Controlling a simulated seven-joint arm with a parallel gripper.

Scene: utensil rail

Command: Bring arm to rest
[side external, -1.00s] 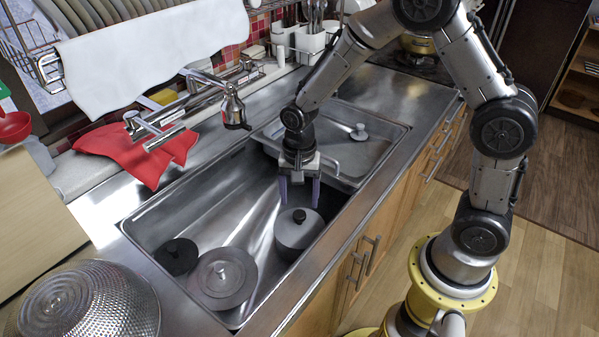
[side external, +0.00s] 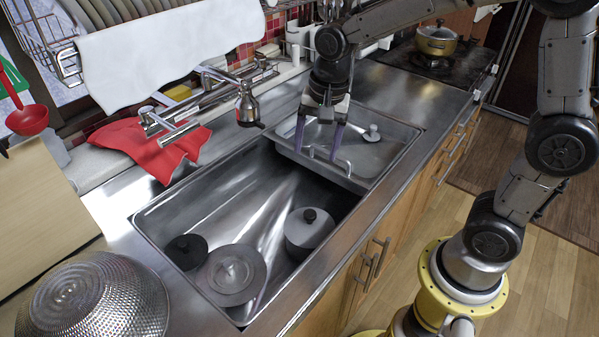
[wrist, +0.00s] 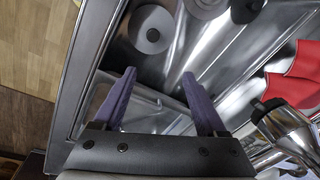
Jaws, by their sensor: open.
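My gripper (side external: 320,140) hangs above the raised tray section at the far end of the sink, its two purple fingers apart with nothing between them. In the wrist view its open fingers (wrist: 158,95) point toward the sink basin. A grey lidded pot (side external: 308,233) stands in the sink, apart from my gripper; a round lid with a dark knob also shows in the wrist view (wrist: 151,29).
A grey pan lid (side external: 232,275) and a dark lid (side external: 186,251) lie in the sink (side external: 200,212). A red cloth (side external: 150,145), a metal colander (side external: 92,300) and a gold pot (side external: 436,40) are around the counter.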

